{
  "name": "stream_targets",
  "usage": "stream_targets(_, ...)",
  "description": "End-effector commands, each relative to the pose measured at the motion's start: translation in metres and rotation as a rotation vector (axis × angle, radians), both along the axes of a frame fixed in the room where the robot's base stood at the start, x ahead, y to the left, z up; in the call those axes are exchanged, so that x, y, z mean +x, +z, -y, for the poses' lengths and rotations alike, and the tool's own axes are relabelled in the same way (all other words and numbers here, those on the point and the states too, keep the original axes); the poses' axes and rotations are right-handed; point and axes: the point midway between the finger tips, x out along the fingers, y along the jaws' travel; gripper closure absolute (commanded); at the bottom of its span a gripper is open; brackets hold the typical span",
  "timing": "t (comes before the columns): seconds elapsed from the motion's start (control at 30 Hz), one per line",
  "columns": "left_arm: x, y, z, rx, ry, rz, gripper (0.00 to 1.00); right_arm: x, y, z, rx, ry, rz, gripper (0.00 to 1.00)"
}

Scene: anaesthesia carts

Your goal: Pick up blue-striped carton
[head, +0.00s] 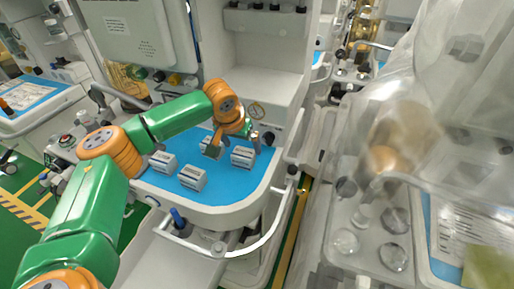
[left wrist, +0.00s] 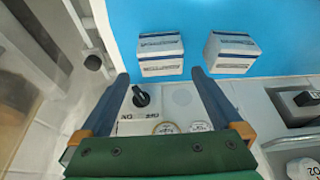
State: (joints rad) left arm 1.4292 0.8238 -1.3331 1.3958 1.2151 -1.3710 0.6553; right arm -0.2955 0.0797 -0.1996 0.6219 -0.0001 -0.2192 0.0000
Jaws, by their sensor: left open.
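Several small white cartons with dark or bluish stripes stand on the blue mat (head: 225,190) of a cart top. In the head view they include a left carton (head: 162,161), a front carton (head: 192,178) and a right carton (head: 242,157); another is partly hidden by my gripper. My left gripper (head: 232,146) is open above the cartons. In the left wrist view, one blue-grey-striped carton (left wrist: 161,54) lies just beyond and between the open fingertips (left wrist: 160,74), and a similar carton (left wrist: 231,53) is to its right. I see nothing held. My right gripper is not in view.
The cart's white rim (head: 225,212) curves around the mat, with an open drawer (head: 175,250) below. Its upright back panel (head: 265,60) stands behind. A second cart (head: 370,240) with bottles and a blurred translucent shape (head: 400,120) fill the right. The mat's front is free.

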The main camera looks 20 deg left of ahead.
Motion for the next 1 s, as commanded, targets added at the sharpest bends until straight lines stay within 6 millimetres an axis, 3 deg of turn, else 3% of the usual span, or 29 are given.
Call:
stream_targets(0.17,0.006,-0.017,0.0,-0.001,0.001,-0.004,0.0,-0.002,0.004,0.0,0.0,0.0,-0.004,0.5)
stream_targets(0.4,0.022,-0.061,-0.004,-0.001,0.001,-0.003,0.0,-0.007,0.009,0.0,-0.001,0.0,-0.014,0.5)
stream_targets(0.67,0.025,-0.067,-0.004,0.0,-0.001,0.0,0.0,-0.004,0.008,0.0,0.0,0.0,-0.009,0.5)
stream_targets(0.77,0.025,-0.067,-0.005,0.0,-0.001,0.0,0.22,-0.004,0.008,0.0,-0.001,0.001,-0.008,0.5)
stream_targets(0.97,0.025,-0.067,-0.005,0.0,-0.001,0.0,0.76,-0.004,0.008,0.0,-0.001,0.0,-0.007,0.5)
stream_targets(1.0,0.025,-0.067,-0.005,0.0,-0.001,0.0,0.79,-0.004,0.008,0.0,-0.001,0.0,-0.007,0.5)
